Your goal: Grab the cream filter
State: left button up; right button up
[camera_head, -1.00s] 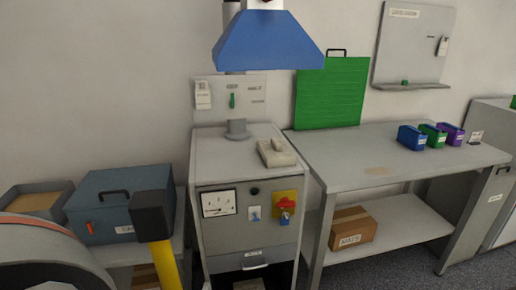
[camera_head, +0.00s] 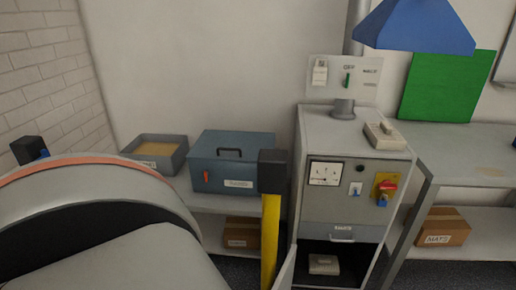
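A cream block-like object (camera_head: 385,135) with a raised part lies on top of the grey cabinet (camera_head: 338,210). A second pale cream, flat block (camera_head: 323,264) lies in the dark open compartment at the cabinet's bottom. I cannot tell from the picture which of the two is the cream filter. Neither of my grippers is in view.
A yellow post (camera_head: 270,235) with a black top stands before the cabinet's left side. A large grey rounded body (camera_head: 100,225) fills the lower left. A blue toolbox (camera_head: 231,165) and an open tray (camera_head: 158,155) sit on a low shelf. A carton (camera_head: 440,230) is at right.

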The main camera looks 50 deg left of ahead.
aim_at(318, 263)
jog(key=k+j, duration=0.15)
jog(key=j, duration=0.15)
jog(key=k+j, duration=0.3)
jog(key=j, duration=1.7)
jog(key=l+u, duration=0.35)
jog(key=l, duration=1.25)
jog(key=i+l+u, duration=0.15)
jog(key=l, duration=0.35)
jog(key=l+u, duration=0.15)
jog(key=l, duration=0.35)
jog(key=i+l+u, duration=0.1)
jog(key=l, duration=0.2)
jog(key=i+l+u, duration=0.25)
jog(key=l, duration=0.4)
